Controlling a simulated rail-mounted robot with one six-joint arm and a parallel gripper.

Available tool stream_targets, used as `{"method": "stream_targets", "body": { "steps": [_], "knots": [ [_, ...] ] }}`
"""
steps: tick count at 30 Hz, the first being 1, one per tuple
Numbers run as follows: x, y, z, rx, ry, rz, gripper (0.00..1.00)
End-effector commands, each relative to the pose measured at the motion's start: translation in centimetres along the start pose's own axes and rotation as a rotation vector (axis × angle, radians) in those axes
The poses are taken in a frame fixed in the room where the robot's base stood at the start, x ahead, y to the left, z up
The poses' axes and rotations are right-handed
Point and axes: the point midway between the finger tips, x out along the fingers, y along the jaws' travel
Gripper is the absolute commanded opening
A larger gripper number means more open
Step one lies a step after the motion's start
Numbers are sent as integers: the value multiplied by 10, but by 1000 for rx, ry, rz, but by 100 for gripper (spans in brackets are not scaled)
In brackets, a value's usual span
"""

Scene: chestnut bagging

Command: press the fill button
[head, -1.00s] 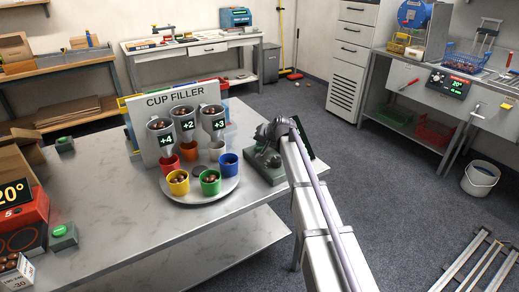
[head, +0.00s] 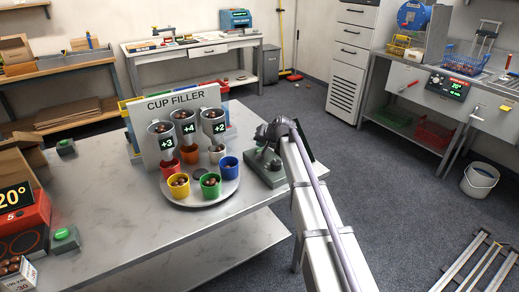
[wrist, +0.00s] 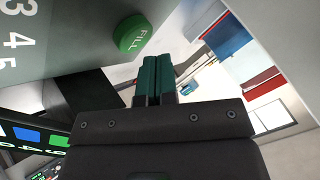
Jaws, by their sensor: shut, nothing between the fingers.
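The round green fill button (wrist: 131,34), marked FILL, sits on a grey-green panel (wrist: 70,35) in the wrist view. My gripper (wrist: 157,62) is shut and empty; its teal fingertips are just below and right of the button in that picture, and look apart from it. In the head view my gripper is over the grey-green console (head: 270,177) to the right of the cup filler (head: 150,135); the arm hides the button there. The filler's hoppers read +3, +4 and +2 above a round turntable (head: 200,203) with coloured cups.
Panel numbers 3, 4, 5 and a screen with coloured squares (wrist: 30,135) lie left of the fingers in the wrist view. A dark screen (head: 305,145) stands behind my arm. The table's front is clear.

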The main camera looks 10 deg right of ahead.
Motion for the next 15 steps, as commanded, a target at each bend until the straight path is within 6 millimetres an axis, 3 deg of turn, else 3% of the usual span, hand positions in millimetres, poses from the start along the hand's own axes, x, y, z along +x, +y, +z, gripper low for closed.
{"method": "stream_targets", "body": {
  "steps": [8, 15],
  "knots": [
    [0, 0, 0, 0, 0, 0, 0],
    [-16, -12, -12, 0, 0, 0, 0]
  ]
}}
